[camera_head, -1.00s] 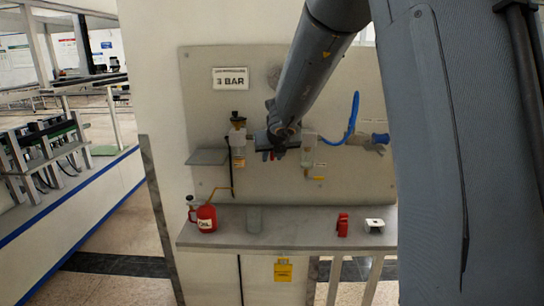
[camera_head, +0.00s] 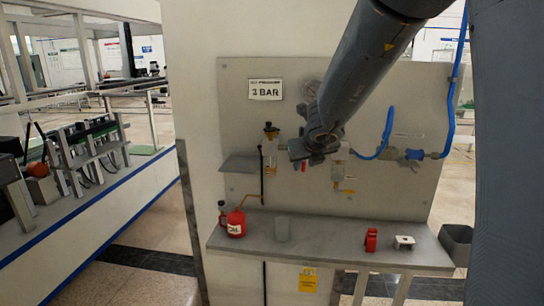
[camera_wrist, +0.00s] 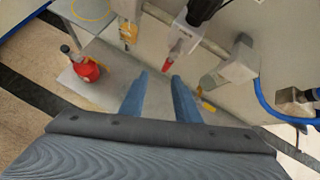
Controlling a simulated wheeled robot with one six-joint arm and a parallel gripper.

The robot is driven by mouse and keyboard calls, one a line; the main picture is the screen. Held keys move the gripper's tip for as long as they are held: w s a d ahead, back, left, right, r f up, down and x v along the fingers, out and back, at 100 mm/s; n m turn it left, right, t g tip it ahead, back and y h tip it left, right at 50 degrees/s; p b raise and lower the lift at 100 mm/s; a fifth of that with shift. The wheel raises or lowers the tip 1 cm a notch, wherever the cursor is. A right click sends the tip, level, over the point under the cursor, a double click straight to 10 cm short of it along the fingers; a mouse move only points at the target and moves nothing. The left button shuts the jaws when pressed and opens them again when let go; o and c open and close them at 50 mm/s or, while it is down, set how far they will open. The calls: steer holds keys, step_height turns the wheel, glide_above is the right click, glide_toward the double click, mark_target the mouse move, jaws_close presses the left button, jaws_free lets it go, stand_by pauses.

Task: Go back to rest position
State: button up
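My gripper (camera_wrist: 160,95) shows in the wrist view with its two blue-grey fingers apart and nothing between them. In the head view my gripper (camera_head: 310,155) is in front of the grey wall panel (camera_head: 240,100), hiding part of the air fittings. A filter unit with an amber bowl (camera_head: 270,150) is left of it, and a clear bowl unit (camera_head: 340,170) is right of it. In the wrist view a red-tipped fitting (camera_wrist: 178,52) lies beyond the fingers, apart from them.
A shelf (camera_head: 330,243) below the panel holds a red oil can (camera_head: 236,223), a grey cup (camera_head: 282,228), a red block (camera_head: 371,239) and a white box (camera_head: 404,242). A blue hose (camera_head: 388,130) hangs at right. A grey bin (camera_head: 456,243) is beside the shelf.

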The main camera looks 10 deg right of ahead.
steer(key=s+a+f+n+g+y+b, duration=0.1)
steer(key=s+a+f+n+g+b, duration=0.15)
steer(key=s+f+n, duration=0.65)
steer(key=s+a+f+n+g+y+b, duration=0.1)
steer(key=s+a+f+n+y+b, duration=0.25)
steer(key=n, duration=0.85)
steer(key=s+d+f+n+g+h+b, duration=0.1)
steer(key=s+f+n+g+h, duration=0.1)
steer(key=s+f+n, duration=0.3)
steer(key=s+d+f+n+g+h+b, duration=0.1)
steer(key=s+d+f+n+g, duration=0.1)
steer(key=s+f+n, duration=0.3)
steer(key=s+n, duration=0.3)
steer(key=s, duration=0.2)
steer(key=shift+s+d+n+h, duration=0.15)
steer(key=shift+s+n+h, duration=0.05)
steer(key=shift+n+h, duration=0.2)
steer(key=shift+f+g, duration=0.1)
steer(key=shift+g, duration=0.15)
